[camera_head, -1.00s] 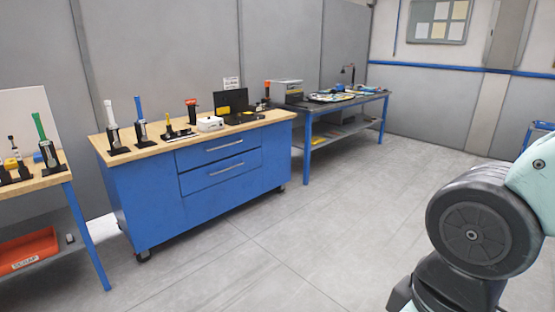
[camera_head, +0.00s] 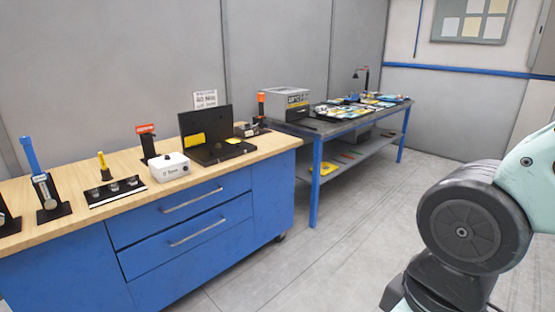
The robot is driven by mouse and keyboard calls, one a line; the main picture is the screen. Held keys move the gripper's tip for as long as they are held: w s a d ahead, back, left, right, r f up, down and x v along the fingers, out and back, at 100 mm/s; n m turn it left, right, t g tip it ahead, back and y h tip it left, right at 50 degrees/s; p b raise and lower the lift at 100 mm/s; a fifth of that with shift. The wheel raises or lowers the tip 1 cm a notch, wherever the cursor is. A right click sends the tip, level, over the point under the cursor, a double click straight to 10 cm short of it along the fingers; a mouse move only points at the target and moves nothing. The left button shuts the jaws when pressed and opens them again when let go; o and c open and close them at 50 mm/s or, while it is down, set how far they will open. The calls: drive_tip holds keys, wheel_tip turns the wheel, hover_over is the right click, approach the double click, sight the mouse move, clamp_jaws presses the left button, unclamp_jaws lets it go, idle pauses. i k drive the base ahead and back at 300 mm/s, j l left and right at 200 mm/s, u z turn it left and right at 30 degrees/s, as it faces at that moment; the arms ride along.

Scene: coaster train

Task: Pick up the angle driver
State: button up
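I cannot tell for sure which tool is the angle driver. A blue-handled tool (camera_head: 30,155) stands upright in a black stand (camera_head: 54,212) at the left of the wooden-topped blue bench. A tool with an orange-red top (camera_head: 146,130) stands upright farther along, behind a white box. Another orange-topped tool (camera_head: 261,97) stands at the bench's far right end. A small yellow-handled tool (camera_head: 102,160) stands on a low black rack. My gripper is out of view; only part of my arm shows at the right.
The blue bench (camera_head: 200,255) also bears a white box (camera_head: 169,168) and an open black case (camera_head: 208,125). A grey-topped table (camera_head: 345,128) with trays and a lamp adjoins at the back. Grey floor (camera_head: 350,220) is clear in front of both.

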sight(261, 96)
drive_tip(key=i+l+u, duration=0.15)
drive_tip(key=i, duration=0.6)
drive_tip(key=i+l+u, duration=0.15)
drive_tip(key=i, duration=0.55)
drive_tip(key=i+l+u, duration=0.15)
drive_tip(key=i, duration=0.6)
drive_tip(key=i+l+u, duration=0.15)
drive_tip(key=i+l, duration=0.3)
drive_tip(key=i, duration=0.25)
drive_tip(key=i+l+u, duration=0.15)
drive_tip(key=i+l, duration=0.25)
drive_tip(key=i, duration=0.3)
drive_tip(key=i+l+u, duration=0.15)
drive_tip(key=i+l, duration=0.35)
drive_tip(key=i, duration=0.15)
